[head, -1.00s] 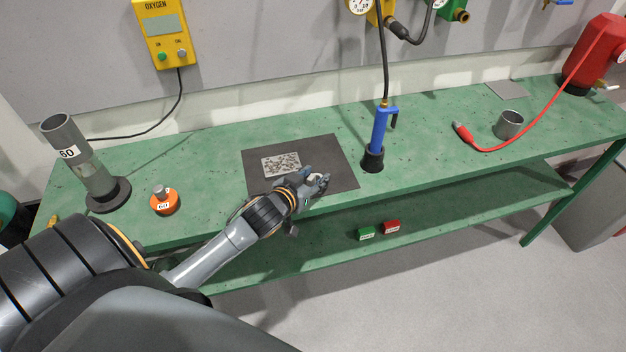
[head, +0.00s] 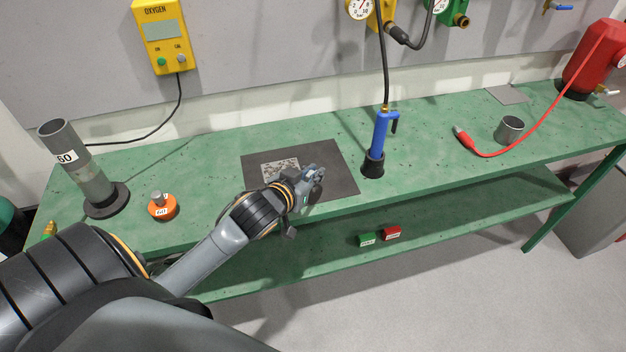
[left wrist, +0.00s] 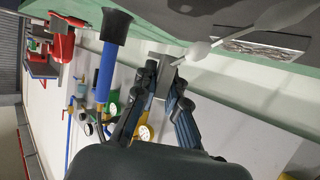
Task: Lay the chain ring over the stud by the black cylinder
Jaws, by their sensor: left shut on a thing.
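My left gripper (head: 315,179) is over the front right part of a dark mat on the green bench. In the left wrist view my left gripper (left wrist: 163,80) is shut on a small grey piece (left wrist: 164,72). A pale, knobbly strand (left wrist: 198,50) runs from near the fingertips toward the upper right; I cannot tell whether it is the chain. I cannot make out a separate ring or stud. A black cup-shaped base (head: 373,164) holds a blue torch (head: 379,133) right of the mat; I cannot tell whether it is the black cylinder. My right gripper is not in view.
The dark mat (head: 335,160) carries a mottled plate (head: 279,168). A grey cup (head: 508,130) and red cable (head: 515,148) are at the right. Bench surface around the torch is clear.

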